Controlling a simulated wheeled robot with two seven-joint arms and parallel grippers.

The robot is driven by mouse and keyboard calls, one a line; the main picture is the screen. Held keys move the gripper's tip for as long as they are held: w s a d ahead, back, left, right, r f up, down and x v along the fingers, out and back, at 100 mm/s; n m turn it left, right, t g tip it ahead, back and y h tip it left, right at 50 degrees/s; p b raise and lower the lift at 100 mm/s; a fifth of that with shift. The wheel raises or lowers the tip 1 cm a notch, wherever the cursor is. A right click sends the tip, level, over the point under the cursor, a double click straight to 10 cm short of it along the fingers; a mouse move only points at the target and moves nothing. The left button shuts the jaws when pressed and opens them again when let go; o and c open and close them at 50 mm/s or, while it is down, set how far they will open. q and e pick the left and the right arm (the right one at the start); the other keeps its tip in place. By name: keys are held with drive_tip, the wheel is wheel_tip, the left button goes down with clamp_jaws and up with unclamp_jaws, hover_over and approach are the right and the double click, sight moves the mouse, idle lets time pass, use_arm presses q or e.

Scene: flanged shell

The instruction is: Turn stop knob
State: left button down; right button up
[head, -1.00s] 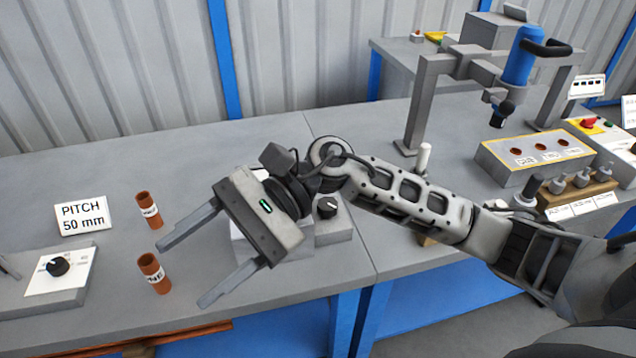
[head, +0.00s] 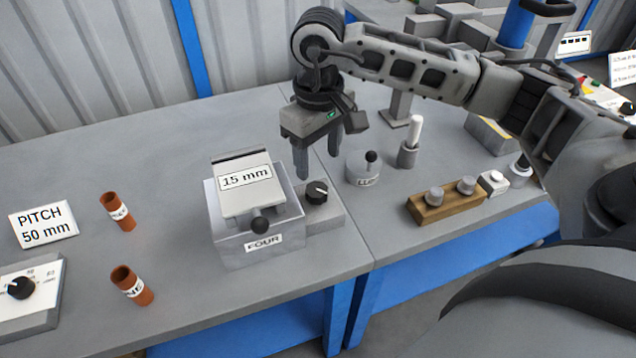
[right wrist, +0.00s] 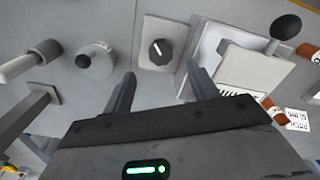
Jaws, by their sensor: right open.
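A black knob (head: 316,192) with a white pointer line sits on a low grey block beside the box labelled FOUR (head: 262,243). It also shows in the right wrist view (right wrist: 160,51), just beyond the fingertips and between their lines. My right gripper (head: 318,160) is open and empty, fingers pointing down, above and slightly behind this knob, apart from it. Another black knob (head: 20,288) sits on a white dial plate at the far left, by the PITCH 50 mm sign (head: 43,225). No label reading stop is legible. My left gripper is out of view.
The box has a tilted 15 mm plate (head: 245,178) and a black ball handle (head: 260,225). A round ball-topped device (head: 363,170), white-topped post (head: 413,140) and wooden block (head: 446,201) stand right. The table's back left is clear.

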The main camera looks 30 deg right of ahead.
sight(318, 190)
wheel_tip(318, 190, down, 8)
drive_tip(key=shift+f, duration=0.1)
idle(0.4)
drive_tip(key=c, duration=1)
